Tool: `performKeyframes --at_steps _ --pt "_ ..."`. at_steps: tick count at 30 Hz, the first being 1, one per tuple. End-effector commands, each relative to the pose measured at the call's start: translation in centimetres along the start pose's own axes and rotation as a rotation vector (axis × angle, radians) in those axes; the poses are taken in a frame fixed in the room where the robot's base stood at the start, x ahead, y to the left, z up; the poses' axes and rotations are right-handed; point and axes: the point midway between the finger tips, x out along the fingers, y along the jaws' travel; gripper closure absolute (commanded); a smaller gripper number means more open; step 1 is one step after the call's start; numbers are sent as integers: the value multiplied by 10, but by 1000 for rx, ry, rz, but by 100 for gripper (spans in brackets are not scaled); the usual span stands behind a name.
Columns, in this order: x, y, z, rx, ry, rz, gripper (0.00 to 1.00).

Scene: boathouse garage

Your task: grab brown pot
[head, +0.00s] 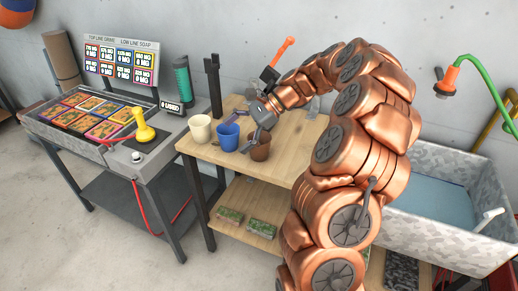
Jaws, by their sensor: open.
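The brown pot (260,148) stands on the wooden workbench (285,173), at the right end of a short row of pots. A blue pot (229,136) is just left of it, and a cream pot (200,128) is further left. My gripper (254,134) is open at the brown pot's upper left, close above its rim and near the blue pot. My fingers hide part of the brown pot's rim, and I cannot tell whether they touch it. My copper arm covers the bench's right side.
A metal sink basin (450,205) stands right of the bench. Green-and-brown packs (262,228) lie on the lower shelf. The front bench top is clear.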

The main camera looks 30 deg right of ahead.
Motion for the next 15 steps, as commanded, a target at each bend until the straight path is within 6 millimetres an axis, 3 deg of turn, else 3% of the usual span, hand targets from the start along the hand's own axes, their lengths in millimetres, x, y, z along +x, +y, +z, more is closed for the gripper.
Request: performKeyframes --at_steps 1,6,10,15 --pt "-14 -8 -23 69 -13 -50 0" --pt "-54 -20 -86 274 -60 -187 0" --pt "-80 -21 -123 386 -84 -265 0" --pt "-96 -18 -147 461 -100 -314 0"
